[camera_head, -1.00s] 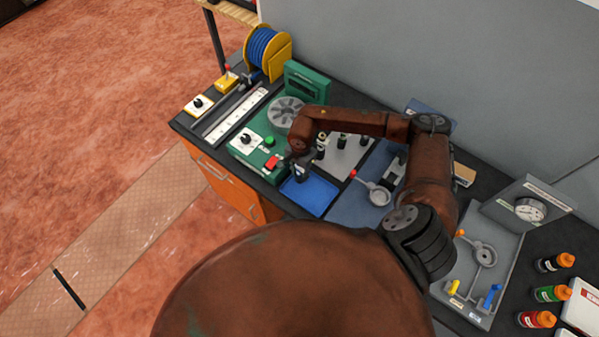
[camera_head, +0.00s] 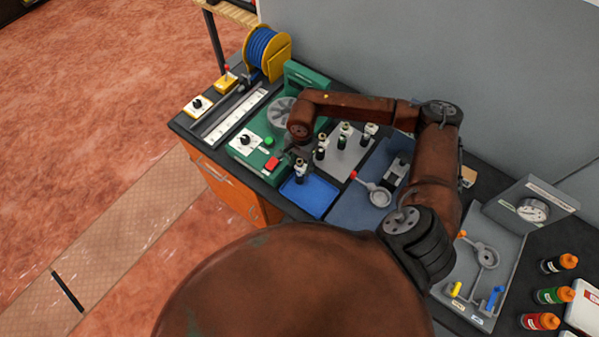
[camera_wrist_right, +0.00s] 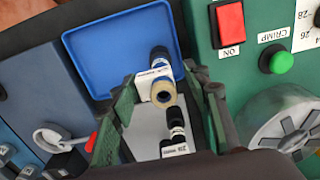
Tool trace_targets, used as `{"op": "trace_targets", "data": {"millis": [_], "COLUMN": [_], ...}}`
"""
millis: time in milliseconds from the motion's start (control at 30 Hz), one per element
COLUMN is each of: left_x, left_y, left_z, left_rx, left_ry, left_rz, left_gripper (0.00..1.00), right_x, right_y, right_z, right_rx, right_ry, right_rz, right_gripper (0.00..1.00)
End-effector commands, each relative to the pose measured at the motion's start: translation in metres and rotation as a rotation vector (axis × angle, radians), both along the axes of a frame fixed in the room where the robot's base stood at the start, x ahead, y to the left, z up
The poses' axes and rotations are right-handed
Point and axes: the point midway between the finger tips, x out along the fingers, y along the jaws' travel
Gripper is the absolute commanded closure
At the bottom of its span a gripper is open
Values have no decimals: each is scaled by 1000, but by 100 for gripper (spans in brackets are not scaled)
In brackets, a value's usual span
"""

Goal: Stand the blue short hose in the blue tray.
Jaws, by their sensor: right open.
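The blue tray (camera_head: 316,200) lies near the bench's front edge. My right gripper (camera_head: 290,153) is just behind and above the hose. Its fingers (camera_wrist_right: 160,78) are apart, with gaps on both sides of the hose. My left gripper is out of view.
Several similar dark pieces stand on a grey plate (camera_head: 345,160) right of the tray. A green crimp machine (camera_head: 255,152) with a red button (camera_head: 272,163) is close on the left. A blue mat with a grey ring tool (camera_head: 378,197) lies right of the tray.

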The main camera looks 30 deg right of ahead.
Motion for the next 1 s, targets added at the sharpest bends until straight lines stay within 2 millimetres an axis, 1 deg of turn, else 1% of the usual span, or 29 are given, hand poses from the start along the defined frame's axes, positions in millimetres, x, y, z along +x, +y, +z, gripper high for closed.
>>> {"op": "trace_targets", "data": {"millis": [33, 133, 200, 333, 500, 1000], "left_x": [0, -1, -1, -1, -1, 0], "left_y": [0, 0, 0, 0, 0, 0], "left_z": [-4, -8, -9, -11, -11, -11], "left_rx": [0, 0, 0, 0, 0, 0], "left_ry": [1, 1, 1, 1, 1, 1], "left_rz": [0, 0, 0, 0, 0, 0], "left_gripper": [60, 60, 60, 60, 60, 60], "right_x": [1, 0, -1, -1, -2, -2], "right_y": [-1, -1, -1, -1, -1, -1], "right_z": [9, 28, 38, 50, 56, 55], "right_rx": [-2, -1, -1, 0, -1, 0], "right_ry": [-4, -5, -2, -1, 1, 0], "right_rz": [2, 0, 0, 0, -1, 0], "right_gripper": [56, 56, 56, 56, 56, 56]}}
